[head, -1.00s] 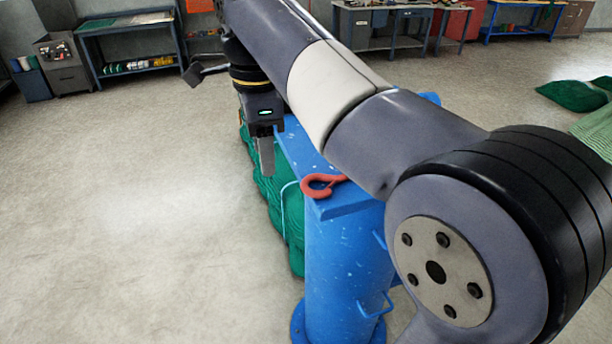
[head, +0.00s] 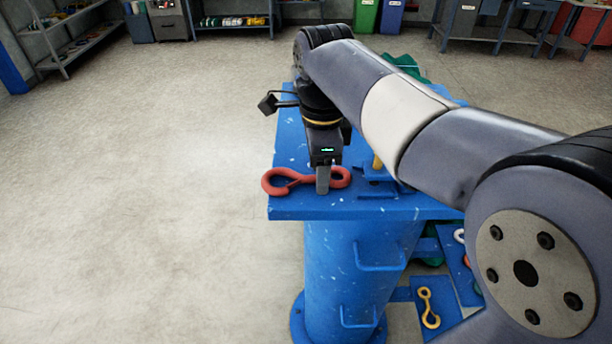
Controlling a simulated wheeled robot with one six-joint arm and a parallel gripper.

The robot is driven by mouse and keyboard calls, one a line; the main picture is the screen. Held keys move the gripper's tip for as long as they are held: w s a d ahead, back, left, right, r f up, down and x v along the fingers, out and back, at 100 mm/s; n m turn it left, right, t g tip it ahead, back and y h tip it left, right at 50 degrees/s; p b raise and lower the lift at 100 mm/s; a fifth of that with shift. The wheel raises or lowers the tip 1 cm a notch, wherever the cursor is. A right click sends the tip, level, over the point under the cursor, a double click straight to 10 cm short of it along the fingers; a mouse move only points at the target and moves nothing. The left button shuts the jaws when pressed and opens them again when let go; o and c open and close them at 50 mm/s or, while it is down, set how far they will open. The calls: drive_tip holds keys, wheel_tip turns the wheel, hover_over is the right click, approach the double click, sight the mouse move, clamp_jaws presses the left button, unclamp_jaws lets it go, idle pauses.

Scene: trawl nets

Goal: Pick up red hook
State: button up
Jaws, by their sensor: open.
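The red hook (head: 279,181) lies flat near the front left edge of the blue stand's top (head: 300,207). It has an open hook end at the left and a rounded loop at the right. My gripper (head: 323,190) points down over the hook, with a finger in front of its middle, right of centre. The visible finger hides part of the hook. The jaws are open, and I cannot tell whether they touch the hook.
A yellow hook (head: 428,308) lies on a lower blue plate at the right. A blue bracket (head: 376,178) stands on the top, right of my gripper. Handles project from the stand's column (head: 340,262). The floor at the left (head: 130,200) is clear.

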clamp_jaws()
idle(0.4)
idle(1.0)
